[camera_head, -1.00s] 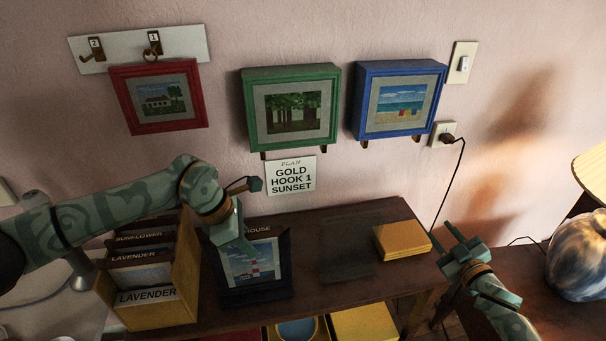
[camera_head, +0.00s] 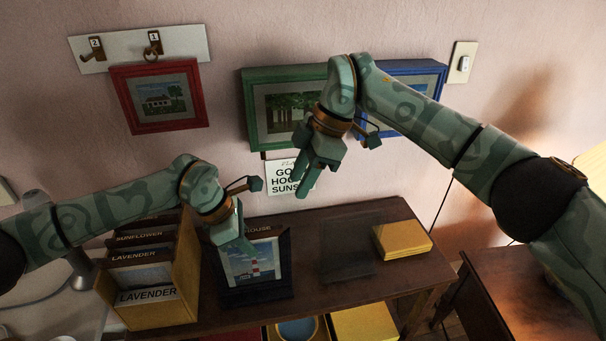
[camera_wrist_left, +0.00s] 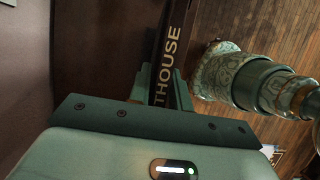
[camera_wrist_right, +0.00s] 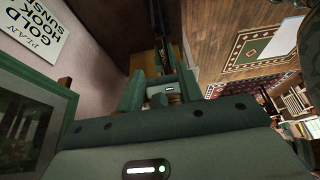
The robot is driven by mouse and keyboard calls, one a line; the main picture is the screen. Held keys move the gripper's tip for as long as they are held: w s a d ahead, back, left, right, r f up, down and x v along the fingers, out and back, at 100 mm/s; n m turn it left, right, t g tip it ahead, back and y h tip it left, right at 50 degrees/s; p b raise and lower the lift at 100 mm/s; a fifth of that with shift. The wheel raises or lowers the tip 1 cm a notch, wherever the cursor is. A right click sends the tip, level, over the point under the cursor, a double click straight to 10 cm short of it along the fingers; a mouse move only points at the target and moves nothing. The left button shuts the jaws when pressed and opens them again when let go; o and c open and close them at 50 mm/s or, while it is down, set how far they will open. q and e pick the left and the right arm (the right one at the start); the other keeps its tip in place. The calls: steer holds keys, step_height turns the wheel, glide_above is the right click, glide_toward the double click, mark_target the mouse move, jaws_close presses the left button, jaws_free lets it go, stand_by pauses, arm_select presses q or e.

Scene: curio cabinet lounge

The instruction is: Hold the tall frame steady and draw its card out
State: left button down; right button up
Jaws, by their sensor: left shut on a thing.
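The tall dark frame (camera_head: 285,262) stands on the wooden shelf and holds a card (camera_head: 238,265) with a red-and-white lighthouse picture. My left gripper (camera_head: 240,244) is shut on its top edge near the left corner. In the left wrist view, the frame's top bar (camera_wrist_left: 166,50), lettered "THOUSE", sits between the fingers. My right gripper (camera_head: 312,178) is raised in front of the wall, above and right of the frame, apart from it. Its fingers are spread and empty in the right wrist view (camera_wrist_right: 158,85).
A yellow box of labelled cards (camera_head: 185,265) stands close left of the frame. A yellow block (camera_head: 402,240) lies on the shelf's right. Red (camera_head: 158,125), green (camera_head: 252,115) and blue (camera_head: 433,80) frames hang on the wall. My right arm partly covers the plan note (camera_head: 276,178).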

mark_target(279, 227)
steer(key=x, duration=1.1)
steer(key=shift+f, duration=0.5)
jaws_close()
